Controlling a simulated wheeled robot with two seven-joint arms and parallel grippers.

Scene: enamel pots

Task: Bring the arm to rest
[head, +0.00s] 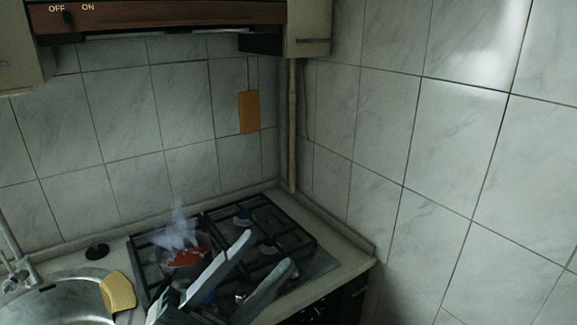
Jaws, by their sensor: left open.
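My left gripper (270,251) reaches up from the bottom of the head view over the front of the stove. Its two long pale fingers are spread apart, with nothing seen between them. A pot with red contents (187,257) sits on the left part of the gas stove (322,262), with pale steam rising from it. The gripper's left finger is to the right of the pot in the picture; I cannot tell how far above the stove it is. The gripper covers part of the stove's front burners. My right gripper is not in view.
A metal sink (62,309) with a faucet (16,262) is at the lower left, with a yellow sponge (118,292) at its edge. A black plug (97,251) lies behind it. An orange board (249,112) hangs on the tiled wall. A hood (170,17) overhangs the stove.

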